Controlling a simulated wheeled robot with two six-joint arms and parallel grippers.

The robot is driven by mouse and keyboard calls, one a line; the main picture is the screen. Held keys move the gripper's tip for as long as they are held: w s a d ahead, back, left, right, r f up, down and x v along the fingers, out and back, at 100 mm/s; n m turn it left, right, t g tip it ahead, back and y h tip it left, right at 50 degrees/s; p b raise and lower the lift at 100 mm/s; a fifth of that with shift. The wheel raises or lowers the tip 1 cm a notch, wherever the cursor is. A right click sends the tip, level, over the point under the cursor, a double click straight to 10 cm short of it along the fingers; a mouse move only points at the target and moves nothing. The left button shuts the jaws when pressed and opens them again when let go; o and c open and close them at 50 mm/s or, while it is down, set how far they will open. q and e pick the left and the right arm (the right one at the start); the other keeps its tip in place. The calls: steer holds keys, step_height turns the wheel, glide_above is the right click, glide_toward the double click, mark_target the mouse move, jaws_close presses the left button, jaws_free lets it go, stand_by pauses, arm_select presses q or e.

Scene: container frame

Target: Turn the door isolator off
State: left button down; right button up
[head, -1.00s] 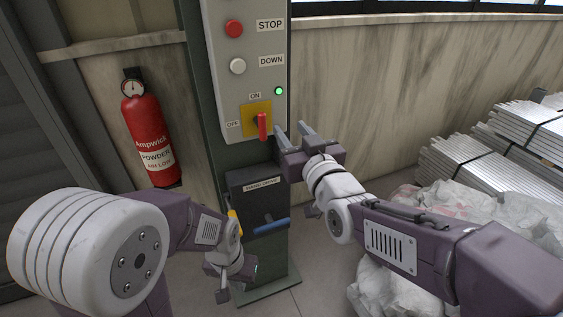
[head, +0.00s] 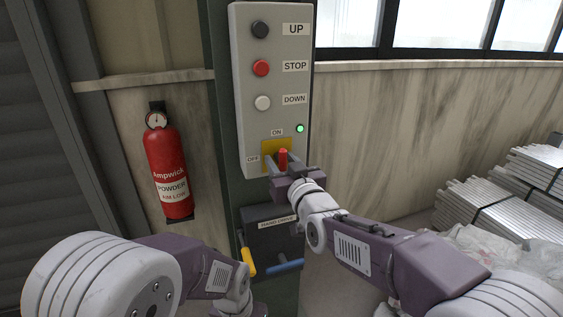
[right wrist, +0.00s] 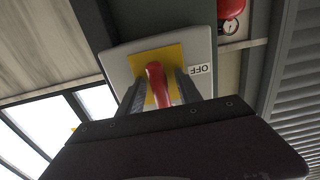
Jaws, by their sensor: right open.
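The door isolator is a red handle (head: 283,156) on a yellow plate (head: 268,146) low on the grey control box (head: 246,95). Its handle stands upright, in line with the ON label above; the OFF label is at its left. The green lamp (head: 299,128) is lit. My right gripper (head: 291,170) is open at the handle. In the right wrist view, its two fingers (right wrist: 161,88) stand on either side of the red handle (right wrist: 157,82), with gaps showing. My left arm is low at the left, and its fingertips are not visible.
A red fire extinguisher (head: 168,170) hangs on the wall at left. Below the box is a dark hand drive unit (head: 268,230) with a yellow grip (head: 246,262) and a blue grip (head: 285,266). Metal stacks (head: 500,205) lie at right.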

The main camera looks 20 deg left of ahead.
jaws_close()
steer(key=shift+m, duration=0.3)
steer(key=m+b, duration=0.2)
steer(key=shift+f+m, duration=0.15)
steer(key=shift+m, duration=0.25)
steer(key=m+b, duration=0.4)
steer(key=m, duration=0.2)
steer(key=shift+s+b, duration=0.1)
steer(key=shift+b, duration=0.3)
steer(key=m+b, duration=0.2)
steer(key=m, duration=0.2)
steer(key=shift+m+b, duration=1)
steer(key=shift+m, duration=1.2)
steer(key=shift+r, duration=0.2)
